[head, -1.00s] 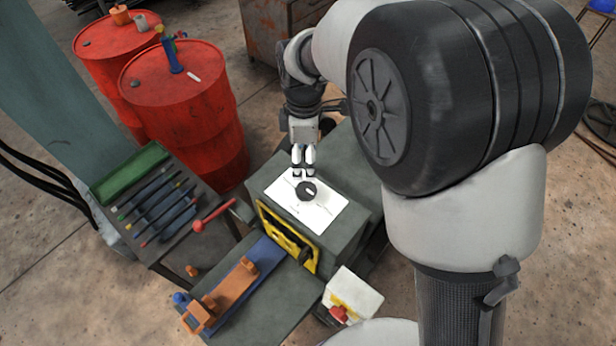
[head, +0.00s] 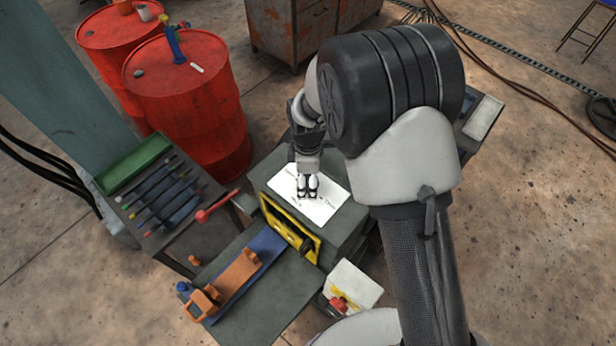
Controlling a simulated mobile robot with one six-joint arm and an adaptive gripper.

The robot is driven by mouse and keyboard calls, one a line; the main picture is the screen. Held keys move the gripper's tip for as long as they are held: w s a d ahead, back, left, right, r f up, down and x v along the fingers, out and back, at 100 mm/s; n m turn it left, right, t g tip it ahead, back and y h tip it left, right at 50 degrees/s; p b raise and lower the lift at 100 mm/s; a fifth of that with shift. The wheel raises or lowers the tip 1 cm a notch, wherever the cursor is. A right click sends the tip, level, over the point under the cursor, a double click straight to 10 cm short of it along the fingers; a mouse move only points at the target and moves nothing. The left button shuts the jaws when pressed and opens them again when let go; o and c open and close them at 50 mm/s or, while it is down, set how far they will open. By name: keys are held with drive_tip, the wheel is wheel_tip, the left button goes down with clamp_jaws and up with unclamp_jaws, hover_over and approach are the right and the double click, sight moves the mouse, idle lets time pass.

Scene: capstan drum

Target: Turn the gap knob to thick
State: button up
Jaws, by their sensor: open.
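The gap knob sits on the white label plate (head: 326,204) on top of the grey machine box. In the head view now the knob is mostly hidden behind my fingers, and I cannot read its pointer. My gripper (head: 307,193) points down over the middle of the plate, right at the knob. Its two fingers are apart, with the knob's place between or just under them. I cannot tell whether they touch it. Some small print shows on the plate beside the fingers, too small to read surely.
A red-knobbed lever (head: 203,215) sticks out left of the box. A yellow frame (head: 290,228) is on its front, above an orange and blue slide (head: 238,272). A white box with a red button (head: 352,287) stands at front right. Red drums (head: 185,100) stand behind left.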

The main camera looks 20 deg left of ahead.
drive_tip(key=c, duration=1)
drive_tip(key=shift+c, duration=0.2)
drive_tip(key=shift+m, duration=0.3)
drive_tip(key=m+b, duration=0.3)
drive_tip(key=shift+m, duration=0.4)
drive_tip(key=m+b, duration=0.2)
drive_tip(key=m, duration=0.2)
drive_tip(key=m+b, duration=0.1)
drive_tip(key=m, duration=0.4)
drive_tip(key=m+b, duration=0.1)
drive_tip(key=m, duration=0.3)
drive_tip(key=shift+m, duration=0.3)
